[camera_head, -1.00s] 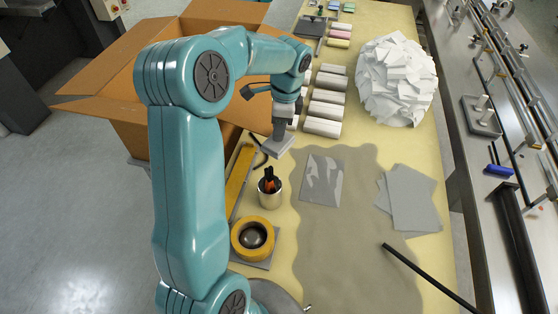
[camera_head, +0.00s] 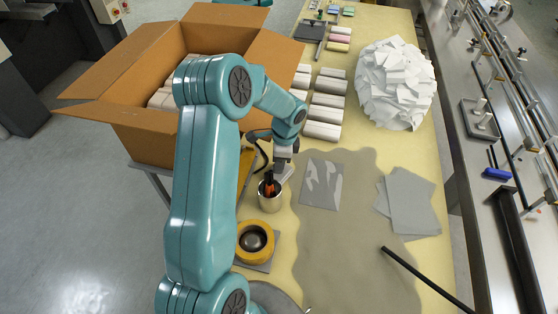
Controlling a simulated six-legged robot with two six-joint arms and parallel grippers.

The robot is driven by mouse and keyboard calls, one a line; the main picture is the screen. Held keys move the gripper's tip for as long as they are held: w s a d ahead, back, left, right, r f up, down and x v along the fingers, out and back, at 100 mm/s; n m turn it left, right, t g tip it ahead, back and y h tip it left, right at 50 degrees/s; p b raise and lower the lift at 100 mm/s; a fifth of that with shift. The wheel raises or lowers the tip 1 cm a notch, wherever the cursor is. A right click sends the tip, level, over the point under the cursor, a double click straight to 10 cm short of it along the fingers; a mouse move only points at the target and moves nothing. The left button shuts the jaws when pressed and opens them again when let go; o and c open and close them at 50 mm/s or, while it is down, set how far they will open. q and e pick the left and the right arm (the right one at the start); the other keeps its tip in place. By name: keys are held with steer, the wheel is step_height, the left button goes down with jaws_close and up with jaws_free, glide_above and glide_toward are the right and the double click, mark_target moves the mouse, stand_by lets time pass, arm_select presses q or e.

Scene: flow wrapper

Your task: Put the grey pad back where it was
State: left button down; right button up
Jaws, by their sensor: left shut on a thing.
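The small grey pad (camera_head: 287,172) is in my left gripper (camera_head: 282,160), which is shut on it. The gripper points down beside the rear of a metal cup (camera_head: 270,200) that holds dark and orange-red items. The pad shows only as a small light-grey piece under the jaws, partly hidden by the gripper. I cannot tell whether it touches the table or the cup. My right gripper is not in view.
A glossy sheet (camera_head: 322,184) and grey sheets (camera_head: 410,205) lie to the right. An open cardboard box (camera_head: 135,125) stands at left.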

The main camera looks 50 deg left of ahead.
arm_select(q)
steer(key=shift+f, duration=0.2)
steer(key=c, duration=0.8)
jaws_free()
steer(key=shift+r, duration=0.15)
step_height(320, 180, up, 12)
steer(key=w+b, duration=0.1)
steer(key=shift+d, duration=0.45)
steer(key=shift+r, duration=0.1)
